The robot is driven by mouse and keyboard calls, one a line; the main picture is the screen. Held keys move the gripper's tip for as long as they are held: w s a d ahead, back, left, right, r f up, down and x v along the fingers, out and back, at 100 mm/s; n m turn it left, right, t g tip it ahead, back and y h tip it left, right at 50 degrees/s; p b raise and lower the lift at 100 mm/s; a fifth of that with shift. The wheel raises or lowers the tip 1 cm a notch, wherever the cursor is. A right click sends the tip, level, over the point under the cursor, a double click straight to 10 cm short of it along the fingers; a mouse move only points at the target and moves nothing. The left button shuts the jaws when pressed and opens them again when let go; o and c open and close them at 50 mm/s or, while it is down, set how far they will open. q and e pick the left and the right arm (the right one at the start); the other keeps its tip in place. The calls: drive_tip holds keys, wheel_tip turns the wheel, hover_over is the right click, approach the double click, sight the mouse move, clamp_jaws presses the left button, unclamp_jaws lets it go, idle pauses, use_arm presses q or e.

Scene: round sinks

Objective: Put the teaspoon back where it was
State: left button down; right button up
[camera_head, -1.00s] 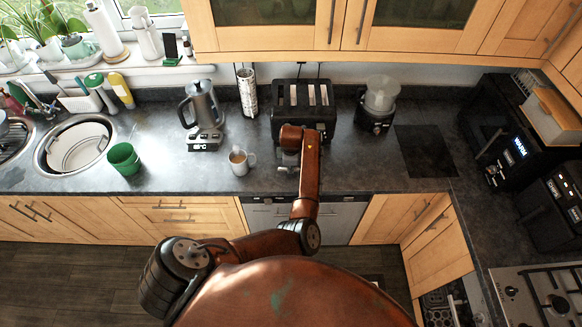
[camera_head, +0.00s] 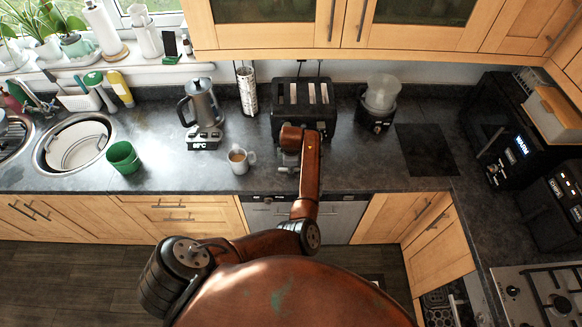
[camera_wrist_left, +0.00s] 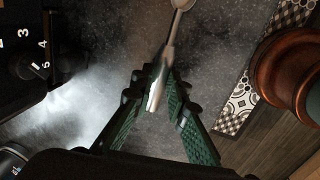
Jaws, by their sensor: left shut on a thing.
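My left gripper (camera_wrist_left: 160,82) is shut on the metal teaspoon (camera_wrist_left: 172,40) in the left wrist view. The teaspoon's bowl end points to the top edge of that view, and its handle end lies between the fingers. In the head view my left gripper (camera_head: 288,160) is over the counter, just in front of the black toaster (camera_head: 304,108). The teaspoon is too small or hidden to make out there. A white mug (camera_head: 241,161) with a brown drink stands on the counter to the left of the gripper. My right gripper is not in view.
A kettle (camera_head: 203,105) on its base stands behind the mug. A green cup (camera_head: 124,158) and round sink (camera_head: 75,144) are farther left. A blender-like appliance (camera_head: 379,103) stands right of the toaster. The counter (camera_head: 350,178) is clear at front right.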

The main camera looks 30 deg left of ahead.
use_arm(q)
drive_tip(key=c, duration=2.2)
unclamp_jaws()
drive_tip(key=o, duration=0.4)
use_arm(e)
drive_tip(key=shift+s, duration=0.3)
use_arm(q)
drive_tip(key=shift+o, duration=0.3)
drive_tip(key=o, duration=0.4)
drive_tip(key=shift+v, duration=2.9)
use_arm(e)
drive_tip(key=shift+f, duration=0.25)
